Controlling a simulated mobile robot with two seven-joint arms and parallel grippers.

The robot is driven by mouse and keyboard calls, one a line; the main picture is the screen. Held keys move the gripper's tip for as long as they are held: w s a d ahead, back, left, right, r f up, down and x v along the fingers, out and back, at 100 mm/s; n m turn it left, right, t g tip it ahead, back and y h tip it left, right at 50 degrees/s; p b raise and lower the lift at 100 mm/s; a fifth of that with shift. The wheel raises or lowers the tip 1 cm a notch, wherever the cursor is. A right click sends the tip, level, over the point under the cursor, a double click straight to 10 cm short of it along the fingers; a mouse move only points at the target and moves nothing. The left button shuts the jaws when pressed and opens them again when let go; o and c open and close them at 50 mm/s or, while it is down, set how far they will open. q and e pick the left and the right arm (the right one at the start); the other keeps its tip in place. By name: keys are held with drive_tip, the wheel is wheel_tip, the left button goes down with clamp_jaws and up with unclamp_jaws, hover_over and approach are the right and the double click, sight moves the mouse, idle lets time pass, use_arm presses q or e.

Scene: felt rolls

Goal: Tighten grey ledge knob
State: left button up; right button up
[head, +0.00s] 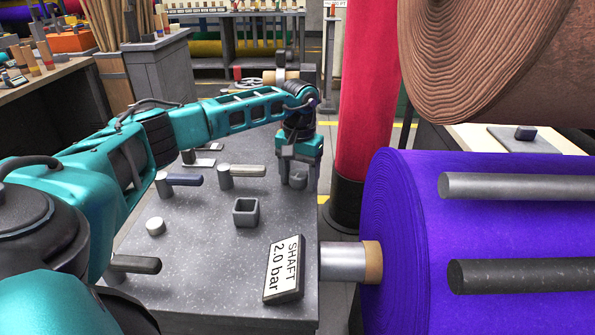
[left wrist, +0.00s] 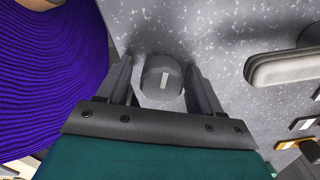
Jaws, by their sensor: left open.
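The grey ledge knob (head: 298,181) stands near the right edge of the speckled grey ledge (head: 210,265). In the left wrist view the knob (left wrist: 162,80) is a round grey cap with a pale stripe that runs up and down in the picture. My left gripper (head: 300,175) points down over the knob. Its two fingers are open, one on each side of the knob, with a gap visible at the right finger. Whether the left finger touches the knob I cannot tell. My right gripper is not in view.
A grey-handled lever (head: 245,171), a blue-handled lever (head: 183,179), a pale round button (head: 155,226), a square grey cup (head: 246,213) and a "SHAFT 2.0 bar" sign (head: 284,269) are on the ledge.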

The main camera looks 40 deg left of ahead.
sight(298, 173)
use_arm(q)
drive_tip(key=shift+a+r, duration=0.1)
idle(0.3)
drive_tip(key=shift+r+p, duration=0.25)
drive_tip(key=shift+p, duration=0.1)
drive_tip(key=shift+r+p, duration=1.7)
drive_tip(key=shift+r, duration=0.45)
